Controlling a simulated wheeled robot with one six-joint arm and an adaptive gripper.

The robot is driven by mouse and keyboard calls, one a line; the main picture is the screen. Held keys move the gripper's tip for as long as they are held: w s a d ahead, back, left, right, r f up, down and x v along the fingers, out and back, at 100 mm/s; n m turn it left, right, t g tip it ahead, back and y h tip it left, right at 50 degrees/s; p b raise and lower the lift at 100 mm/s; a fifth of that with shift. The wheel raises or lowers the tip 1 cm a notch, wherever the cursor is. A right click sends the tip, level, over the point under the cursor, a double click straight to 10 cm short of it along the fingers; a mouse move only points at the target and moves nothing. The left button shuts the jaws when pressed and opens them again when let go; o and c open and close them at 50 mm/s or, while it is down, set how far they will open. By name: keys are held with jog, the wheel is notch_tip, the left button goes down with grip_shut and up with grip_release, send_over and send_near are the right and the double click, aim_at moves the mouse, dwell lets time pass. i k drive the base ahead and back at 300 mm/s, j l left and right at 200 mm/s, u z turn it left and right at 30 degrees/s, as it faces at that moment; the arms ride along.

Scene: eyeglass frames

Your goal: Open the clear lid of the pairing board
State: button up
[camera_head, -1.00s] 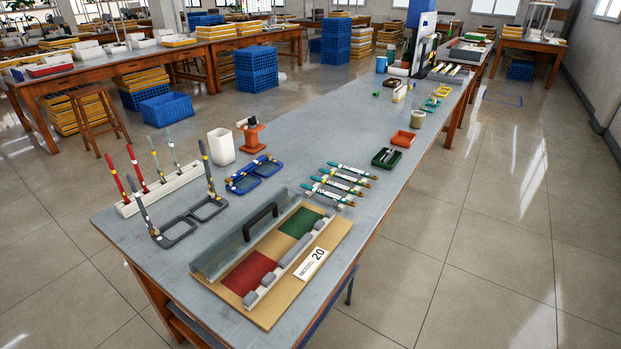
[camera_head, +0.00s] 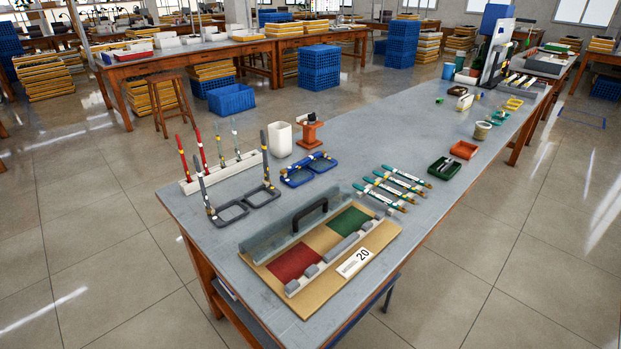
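The pairing board (camera_head: 309,304) is a tan board near the front of the grey table, with a red pad (camera_head: 295,262) and a green pad (camera_head: 350,221). A white rail with several grey blocks runs along them. The clear lid (camera_head: 283,236) is a greyish see-through panel with a black handle (camera_head: 310,213). It appears raised and tilted along the board's far-left long edge, and both pads look uncovered. Its exact angle is hard to tell. My gripper is not in view, and nothing touches the lid or handle.
A white card reading 20 (camera_head: 356,262) lies on the board. Dark frames (camera_head: 248,205), blue frames (camera_head: 308,170), teal temples (camera_head: 395,188) on small rests and a green tray (camera_head: 444,168) stand close around it. Tile floor is clear beyond the table's right edge.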

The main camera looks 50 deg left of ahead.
aim_at(323, 202)
jog(key=i+u, duration=0.2)
jog(key=u, duration=0.25)
jog(key=i+l+u, duration=0.15)
jog(key=u, duration=0.25)
jog(key=i+l+u, duration=0.2)
jog(key=u, duration=0.25)
jog(key=i+l+u, duration=0.15)
jog(key=u, duration=0.25)
jog(key=i+l+u, duration=0.3)
jog(key=l, duration=0.2)
jog(key=l+u, duration=0.15)
jog(key=l, duration=0.15)
